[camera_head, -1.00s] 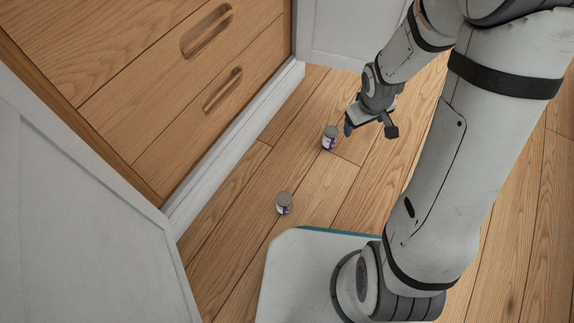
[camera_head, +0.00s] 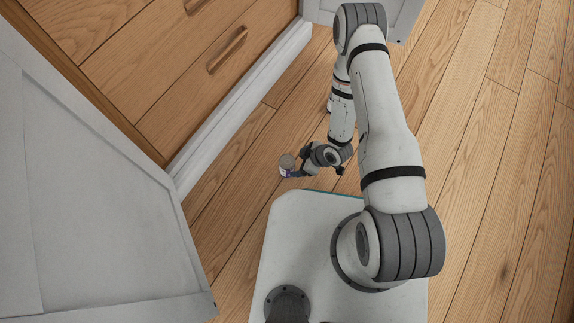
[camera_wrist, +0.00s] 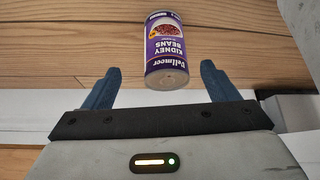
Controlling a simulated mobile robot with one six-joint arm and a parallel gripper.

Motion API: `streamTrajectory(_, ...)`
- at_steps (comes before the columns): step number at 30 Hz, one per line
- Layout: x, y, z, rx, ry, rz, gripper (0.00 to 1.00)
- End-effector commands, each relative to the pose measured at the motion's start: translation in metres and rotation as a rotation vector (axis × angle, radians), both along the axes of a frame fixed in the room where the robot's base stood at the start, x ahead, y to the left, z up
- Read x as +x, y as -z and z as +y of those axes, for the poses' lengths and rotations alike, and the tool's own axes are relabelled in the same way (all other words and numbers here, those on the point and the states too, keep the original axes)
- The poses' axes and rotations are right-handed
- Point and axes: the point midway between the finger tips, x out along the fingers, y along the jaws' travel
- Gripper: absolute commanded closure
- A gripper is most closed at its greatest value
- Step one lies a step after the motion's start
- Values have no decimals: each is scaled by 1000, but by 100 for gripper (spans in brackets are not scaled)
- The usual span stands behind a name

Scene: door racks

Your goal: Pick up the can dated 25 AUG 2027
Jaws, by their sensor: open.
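In the wrist view, the can (camera_wrist: 165,48) reads "Fellmeer Kidney Beans" upside down. No date can be read on it. My gripper (camera_wrist: 160,70) is open, its two blue fingers apart, with the can's near end between the fingertips and the rest beyond them. In the head view, my gripper (camera_head: 309,167) is close by the can's right side; contact cannot be told. The other can seen earlier is mostly or wholly hidden behind my arm.
A wooden drawer front (camera_head: 165,60) with handles and a pale plinth (camera_head: 240,112) stands to the left. A grey door panel (camera_head: 95,190) is at the lower left, another grey panel (camera_head: 385,18) at the top. Open floor (camera_head: 490,150) lies to the right.

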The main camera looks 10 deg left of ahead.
Motion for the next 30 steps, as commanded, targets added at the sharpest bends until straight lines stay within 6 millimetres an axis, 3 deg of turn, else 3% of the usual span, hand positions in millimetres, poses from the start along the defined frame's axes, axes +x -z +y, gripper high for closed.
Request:
streamTrajectory(21,3,64,47,9,-8,1,19)
streamTrajectory(30,4,64,50,9,-6,2,22)
